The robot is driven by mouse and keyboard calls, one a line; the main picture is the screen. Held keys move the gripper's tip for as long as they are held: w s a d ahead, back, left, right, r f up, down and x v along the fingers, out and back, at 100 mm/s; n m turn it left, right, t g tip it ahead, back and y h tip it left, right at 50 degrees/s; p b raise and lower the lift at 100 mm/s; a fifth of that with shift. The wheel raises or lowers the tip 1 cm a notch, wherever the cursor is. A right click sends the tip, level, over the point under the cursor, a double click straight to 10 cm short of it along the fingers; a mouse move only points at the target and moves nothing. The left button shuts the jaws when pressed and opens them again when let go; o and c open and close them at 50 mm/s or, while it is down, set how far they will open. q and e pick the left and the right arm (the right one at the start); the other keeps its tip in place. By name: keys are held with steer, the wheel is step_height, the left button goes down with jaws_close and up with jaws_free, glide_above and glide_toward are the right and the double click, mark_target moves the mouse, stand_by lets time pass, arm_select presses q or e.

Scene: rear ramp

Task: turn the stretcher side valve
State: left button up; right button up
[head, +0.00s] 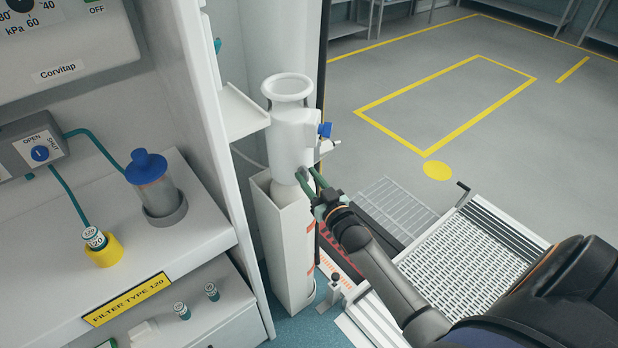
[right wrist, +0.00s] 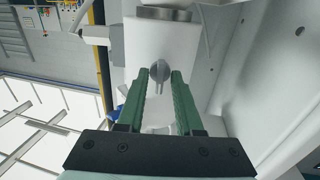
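A white cylinder-shaped unit (head: 291,135) with a flared top stands in a white holder beside the cabinet. A blue knob (head: 324,130) sticks out of its right side. My right gripper (head: 303,179) reaches in from the right with its green fingers at the unit's lower body. In the right wrist view the two fingers are apart, and a small grey round knob (right wrist: 160,71) with a short stem shows between their tips. I cannot tell whether the fingers touch it. Which part is the stretcher side valve is not labelled. My left gripper is out of view.
The cabinet counter at left holds a blue-capped canister (head: 152,178), a yellow ring holder (head: 103,250) and a grey switch box (head: 35,145). A white shelf (head: 240,112) juts near the unit. A perforated ramp (head: 470,255) lies at right; the marked floor behind is clear.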

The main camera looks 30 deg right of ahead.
jaws_close()
steer(key=n, duration=0.4)
steer(key=shift+n, duration=0.3)
steer(key=shift+o, duration=1.1)
jaws_free()
steer(key=shift+s, duration=0.1)
steer(key=s+a, duration=0.1)
steer(key=s, duration=1.1)
steer(key=shift+s+a, duration=0.15)
